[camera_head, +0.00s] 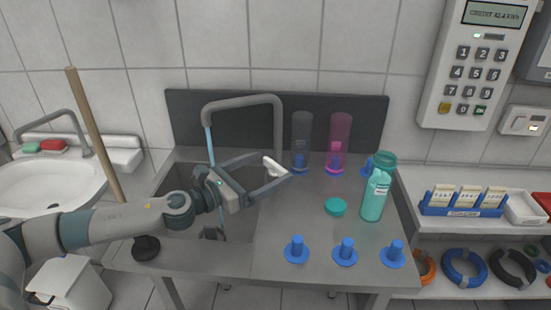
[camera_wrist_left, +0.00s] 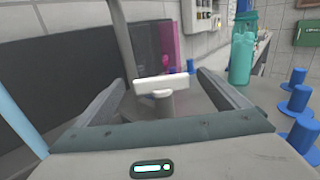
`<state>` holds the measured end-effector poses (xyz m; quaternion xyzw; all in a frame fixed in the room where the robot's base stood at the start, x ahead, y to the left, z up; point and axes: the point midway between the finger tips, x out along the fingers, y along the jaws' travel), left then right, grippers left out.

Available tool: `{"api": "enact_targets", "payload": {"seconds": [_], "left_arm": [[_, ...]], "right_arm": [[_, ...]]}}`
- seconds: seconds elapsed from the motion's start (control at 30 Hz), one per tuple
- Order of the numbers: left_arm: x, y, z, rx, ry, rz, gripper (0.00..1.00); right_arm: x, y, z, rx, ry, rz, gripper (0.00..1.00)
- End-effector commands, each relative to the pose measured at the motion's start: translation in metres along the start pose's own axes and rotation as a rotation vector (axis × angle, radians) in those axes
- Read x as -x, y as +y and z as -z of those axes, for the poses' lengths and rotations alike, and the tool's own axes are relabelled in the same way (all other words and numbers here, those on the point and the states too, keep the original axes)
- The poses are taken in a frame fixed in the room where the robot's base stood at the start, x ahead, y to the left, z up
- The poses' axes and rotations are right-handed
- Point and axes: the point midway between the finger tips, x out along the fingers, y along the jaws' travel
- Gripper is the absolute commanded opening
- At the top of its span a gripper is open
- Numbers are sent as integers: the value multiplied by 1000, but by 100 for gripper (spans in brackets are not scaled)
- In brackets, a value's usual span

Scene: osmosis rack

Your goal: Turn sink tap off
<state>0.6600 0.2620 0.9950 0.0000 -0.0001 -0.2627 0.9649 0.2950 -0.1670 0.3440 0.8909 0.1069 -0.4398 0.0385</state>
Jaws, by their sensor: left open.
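The sink tap is a grey arched spout (camera_head: 243,99) over the steel basin. A blue stream of water (camera_head: 210,150) runs down from its left end; it also shows at the left edge of the left wrist view (camera_wrist_left: 15,110). The tap's white handle bar (camera_head: 274,166) stands near the base of the spout, and it shows in the left wrist view (camera_wrist_left: 161,84) lying crosswise on a short stem. My left gripper (camera_head: 271,168) is open, with its two fingers on either side of the handle. I cannot tell whether they touch it. My right gripper is not in view.
Two clear tubes, one grey (camera_head: 301,140) and one pink (camera_head: 339,142), stand behind on the steel counter (camera_head: 270,235). A teal bottle (camera_head: 375,195), a teal cap (camera_head: 335,206) and several blue pegs (camera_head: 346,252) are to the right. A wooden pole (camera_head: 95,135) leans at left.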

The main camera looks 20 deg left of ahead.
Motion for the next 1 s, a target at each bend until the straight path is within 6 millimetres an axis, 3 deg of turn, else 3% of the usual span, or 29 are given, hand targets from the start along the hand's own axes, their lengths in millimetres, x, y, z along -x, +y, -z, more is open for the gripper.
{"api": "enact_targets", "payload": {"seconds": [0.1, 0.3, 0.67, 0.83, 1.0], "left_arm": [[-18, 0, -3, 2, -2, 1, 94], [-33, 0, -1, 1, 0, 0, 94], [-36, 0, 0, 0, 0, 0, 94], [-36, 0, 0, 0, 0, 0, 56], [-36, 0, 0, 0, 0, -1, 53]], "right_arm": [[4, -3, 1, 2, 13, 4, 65], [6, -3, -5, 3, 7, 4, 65], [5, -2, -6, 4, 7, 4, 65], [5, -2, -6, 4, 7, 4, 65], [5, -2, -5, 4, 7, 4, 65]]}}
